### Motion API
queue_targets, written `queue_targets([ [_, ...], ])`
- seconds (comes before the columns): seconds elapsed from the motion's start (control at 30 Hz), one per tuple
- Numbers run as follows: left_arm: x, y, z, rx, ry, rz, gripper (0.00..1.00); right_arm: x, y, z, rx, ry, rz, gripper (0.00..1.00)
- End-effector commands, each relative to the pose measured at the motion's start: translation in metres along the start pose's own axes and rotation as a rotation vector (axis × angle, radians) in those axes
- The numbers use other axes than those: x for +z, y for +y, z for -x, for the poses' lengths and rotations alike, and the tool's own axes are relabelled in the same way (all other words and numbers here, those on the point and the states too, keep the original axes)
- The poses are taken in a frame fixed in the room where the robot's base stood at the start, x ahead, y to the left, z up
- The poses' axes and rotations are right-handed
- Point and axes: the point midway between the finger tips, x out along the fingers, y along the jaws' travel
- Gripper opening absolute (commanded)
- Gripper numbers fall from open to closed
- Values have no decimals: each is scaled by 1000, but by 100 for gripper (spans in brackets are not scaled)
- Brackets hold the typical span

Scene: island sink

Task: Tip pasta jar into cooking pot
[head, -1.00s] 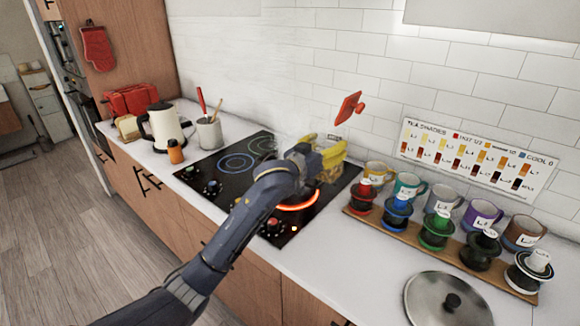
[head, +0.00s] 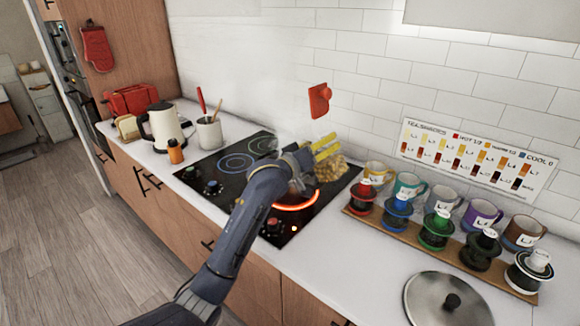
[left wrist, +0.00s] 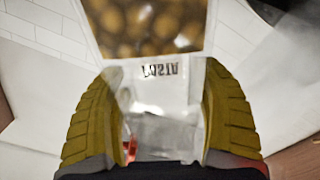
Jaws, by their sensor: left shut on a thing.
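My left gripper (head: 325,146) has yellow fingers and is shut on the clear pasta jar, above the back right of the cooktop. Pasta (head: 329,169) shows beside the fingers; the clear walls are hard to make out. In the left wrist view the fingers straddle the jar (left wrist: 165,72), its label reading upside down, with pasta (left wrist: 145,25) at the picture's top. A red square lid with a knob (head: 319,100) shows above the gripper against the wall; I cannot tell whether it touches the jar. I cannot make out a cooking pot. My right gripper is out of view.
A burner (head: 297,206) glows red on the black cooktop (head: 215,178). Several mugs (head: 410,187) and drippers on a wooden board (head: 420,240) stand to the right. A metal pot lid (head: 430,312) lies on the front counter. A kettle (head: 165,125) and utensil crock (head: 209,134) stand left.

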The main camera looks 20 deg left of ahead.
Motion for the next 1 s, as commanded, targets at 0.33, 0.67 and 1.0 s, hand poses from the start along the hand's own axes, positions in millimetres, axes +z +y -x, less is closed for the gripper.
queue_targets([
  [0.33,10,-12,0,2,2,176,22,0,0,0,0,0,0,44],
  [0.67,25,-19,0,3,2,341,22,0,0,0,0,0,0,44],
  [1.0,29,-21,0,3,4,509,22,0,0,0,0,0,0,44],
])
